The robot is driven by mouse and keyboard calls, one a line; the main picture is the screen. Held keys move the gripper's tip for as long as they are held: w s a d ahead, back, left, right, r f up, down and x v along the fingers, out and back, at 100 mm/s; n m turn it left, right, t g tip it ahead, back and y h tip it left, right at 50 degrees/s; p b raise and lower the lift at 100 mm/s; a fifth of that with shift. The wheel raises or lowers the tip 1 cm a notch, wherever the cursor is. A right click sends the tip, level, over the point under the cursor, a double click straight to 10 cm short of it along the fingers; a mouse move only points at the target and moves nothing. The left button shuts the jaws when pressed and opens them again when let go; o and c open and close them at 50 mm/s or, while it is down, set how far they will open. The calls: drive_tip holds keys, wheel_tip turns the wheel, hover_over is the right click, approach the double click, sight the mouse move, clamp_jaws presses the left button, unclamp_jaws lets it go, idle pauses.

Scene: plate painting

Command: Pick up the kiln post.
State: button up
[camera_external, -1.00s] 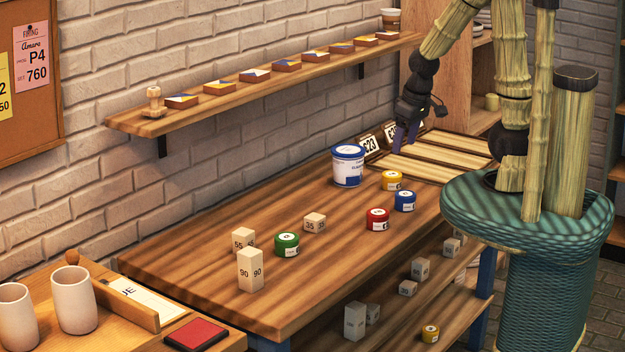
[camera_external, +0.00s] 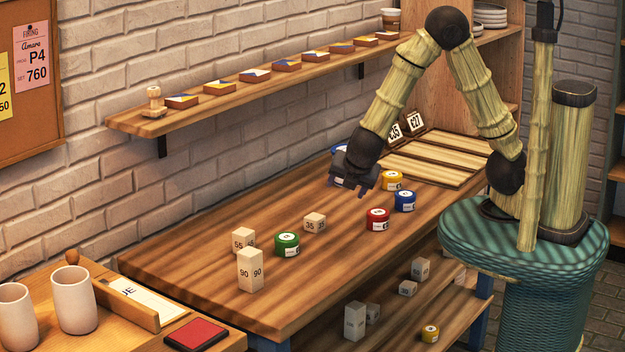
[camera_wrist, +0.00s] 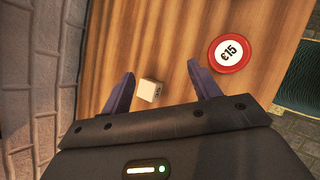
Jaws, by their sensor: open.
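Several pale square kiln posts stand on the wooden table (camera_external: 190,275). The tall 90 post (camera_external: 250,271) is nearest, with the 55 post (camera_external: 240,238) behind it. The short 35 post (camera_external: 314,222) stands beside the green jar. My gripper (camera_external: 349,189) is above the table, up and right of the 35 post, open and empty. In the wrist view, a small pale post (camera_wrist: 149,90) shows between the two spread fingers (camera_wrist: 160,70), nearer the left one; its number is too small to read surely.
Green (camera_external: 287,244), red (camera_external: 377,219), blue (camera_external: 404,201) and yellow (camera_external: 392,181) jars stand on the table. The red jar's lid (camera_wrist: 231,53) shows right of the fingers. Grey posts (camera_external: 355,322) are on the lower shelf.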

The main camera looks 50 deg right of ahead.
sight(237, 234)
drive_tip(key=s+a+f+n+t+y+b, duration=0.1)
drive_tip(key=a+n+t+y+b, duration=0.2)
drive_tip(key=a+n, duration=1.1)
drive_tip(key=a+t+y, duration=0.3)
drive_tip(key=a+t, duration=0.1)
drive_tip(key=a, duration=0.4)
drive_tip(key=shift+s+a, duration=0.15)
drive_tip(key=shift+s, duration=0.15)
drive_tip(key=shift+f, duration=0.15)
drive_tip(key=x, duration=1.2)
drive_tip(key=shift+w+b, duration=0.2)
drive_tip(key=shift+b, duration=0.2)
drive_tip(key=x, duration=0.5)
drive_tip(key=shift+a, duration=0.3)
